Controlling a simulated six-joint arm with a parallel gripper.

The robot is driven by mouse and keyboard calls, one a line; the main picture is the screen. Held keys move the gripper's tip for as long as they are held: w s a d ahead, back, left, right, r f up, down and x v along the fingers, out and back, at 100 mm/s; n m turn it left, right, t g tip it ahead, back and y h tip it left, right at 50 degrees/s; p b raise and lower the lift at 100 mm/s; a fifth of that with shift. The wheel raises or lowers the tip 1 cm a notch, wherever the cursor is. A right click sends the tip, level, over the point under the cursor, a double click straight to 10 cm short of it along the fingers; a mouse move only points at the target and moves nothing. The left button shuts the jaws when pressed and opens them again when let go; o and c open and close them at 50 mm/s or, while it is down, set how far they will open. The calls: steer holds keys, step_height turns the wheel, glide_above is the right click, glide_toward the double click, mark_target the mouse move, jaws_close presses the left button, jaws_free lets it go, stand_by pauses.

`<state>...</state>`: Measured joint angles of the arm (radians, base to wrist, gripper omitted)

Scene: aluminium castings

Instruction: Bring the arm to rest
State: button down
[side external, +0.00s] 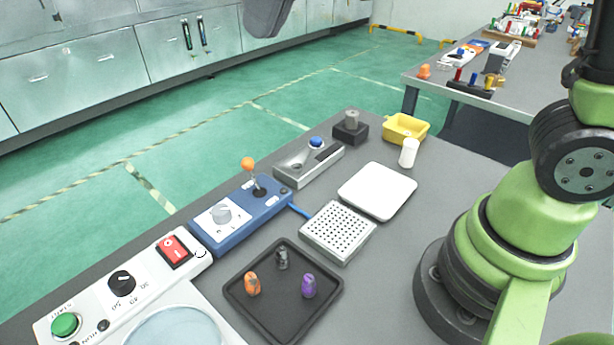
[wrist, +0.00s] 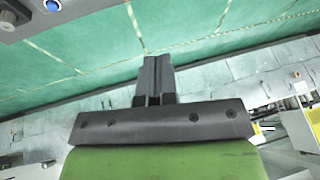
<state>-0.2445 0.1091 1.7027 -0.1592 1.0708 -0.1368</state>
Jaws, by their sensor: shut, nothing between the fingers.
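My gripper (wrist: 157,62) shows in the wrist view as two dark grey fingers side by side, closed with nothing between them. It points out over the green floor, clear of the table things. In the side external view a dark grey part (side external: 265,15), probably of my arm's end, hangs at the top edge, high above the table; its fingers cannot be made out there. My green arm and its base stand at the right of that view.
On the table are a black tray (side external: 264,327) with several small figures, a perforated white block (side external: 338,232), a white plate (side external: 377,191), a yellow bin (side external: 406,128), a white cylinder (side external: 409,152) and a blue joystick box (side external: 240,215). A red-switch panel (side external: 175,251) is at the left.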

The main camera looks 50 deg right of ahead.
steer(key=s+d+f+m+t, duration=0.1)
steer(key=s+d+m, duration=0.1)
steer(key=s, duration=0.6)
steer(key=s+d+m+t, duration=0.1)
steer(key=s+d, duration=0.3)
steer(key=s, duration=0.4)
steer(key=shift+s+d+f+m+t, duration=0.25)
steer(key=shift+d+f+m+t, duration=0.15)
steer(key=shift+m, duration=0.3)
steer(key=w+a+n+g+h, duration=0.1)
steer(key=w+a, duration=0.3)
steer(key=w, duration=0.3)
steer(key=w+a+n+g, duration=0.15)
steer(key=w+a, duration=0.25)
steer(key=w, duration=0.4)
steer(key=w+a+f, duration=0.3)
steer(key=a+f, duration=0.3)
steer(key=a, duration=0.1)
steer(key=w+a+f+n+h, duration=0.1)
steer(key=w+a+f, duration=0.2)
steer(key=a+f, duration=0.4)
steer(key=shift+a+g, duration=0.25)
steer(key=shift+g, duration=0.1)
